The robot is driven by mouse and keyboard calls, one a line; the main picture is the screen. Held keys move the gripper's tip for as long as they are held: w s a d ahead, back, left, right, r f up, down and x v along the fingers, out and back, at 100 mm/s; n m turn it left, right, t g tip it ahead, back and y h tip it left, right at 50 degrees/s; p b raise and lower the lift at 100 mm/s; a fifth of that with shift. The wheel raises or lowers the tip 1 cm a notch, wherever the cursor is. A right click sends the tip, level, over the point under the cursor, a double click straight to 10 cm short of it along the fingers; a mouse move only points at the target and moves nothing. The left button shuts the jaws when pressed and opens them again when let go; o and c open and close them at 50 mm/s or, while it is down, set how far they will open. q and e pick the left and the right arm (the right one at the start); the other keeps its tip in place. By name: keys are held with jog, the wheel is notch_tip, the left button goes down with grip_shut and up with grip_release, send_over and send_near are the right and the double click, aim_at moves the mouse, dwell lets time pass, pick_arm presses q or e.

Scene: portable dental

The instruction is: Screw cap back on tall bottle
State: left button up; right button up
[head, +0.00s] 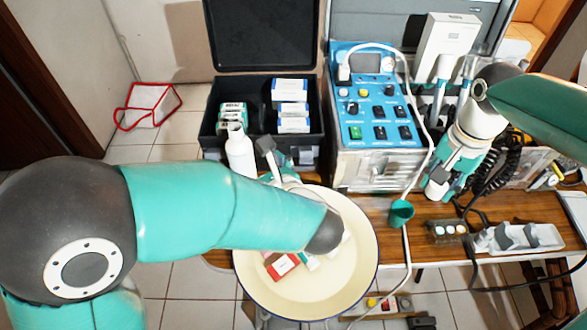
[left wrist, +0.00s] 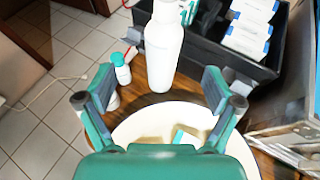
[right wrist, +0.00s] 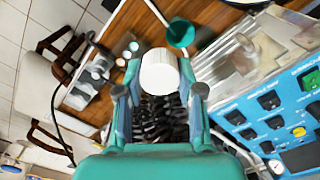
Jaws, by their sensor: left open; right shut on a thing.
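The tall bottle (head: 240,153) is white and stands upright in front of the black case, its open neck bare. It also stands ahead of my left gripper in the left wrist view (left wrist: 163,50). My left gripper (left wrist: 157,92) is open and empty, with the bottle beyond its fingertips. In the head view my left forearm hides part of this gripper (head: 284,158). My right gripper (right wrist: 159,88) is shut on a white round cap (right wrist: 159,72). In the head view this gripper (head: 438,188) hangs over the right side of the table.
A wide cream basin (head: 310,290) holds a red-and-white box (head: 281,266). The black case (head: 264,38) and blue control unit (head: 378,107) stand behind. A teal cup (head: 401,212) on a hose lies between the arms. A small teal-capped bottle (left wrist: 121,70) stands left of the tall one.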

aim_at(244, 156)
pick_arm(q)
notch_tip(244, 156, down, 2)
jog(key=shift+f+b, duration=0.25)
jog(key=shift+b, duration=0.4)
pick_arm(e)
notch_tip(244, 156, down, 2)
jog(key=shift+f, duration=0.2)
pick_arm(q)
jog(key=shift+w, duration=0.1)
pick_arm(e)
jog(key=shift+r, duration=0.1)
pick_arm(q)
jog(key=p+x, duration=0.1)
jog(key=x, duration=0.5)
jog(key=shift+w+a+f, duration=0.15)
jog(key=shift+w+a, duration=0.05)
jog(key=shift+w, duration=0.05)
pick_arm(e)
jog(key=shift+r, duration=0.55)
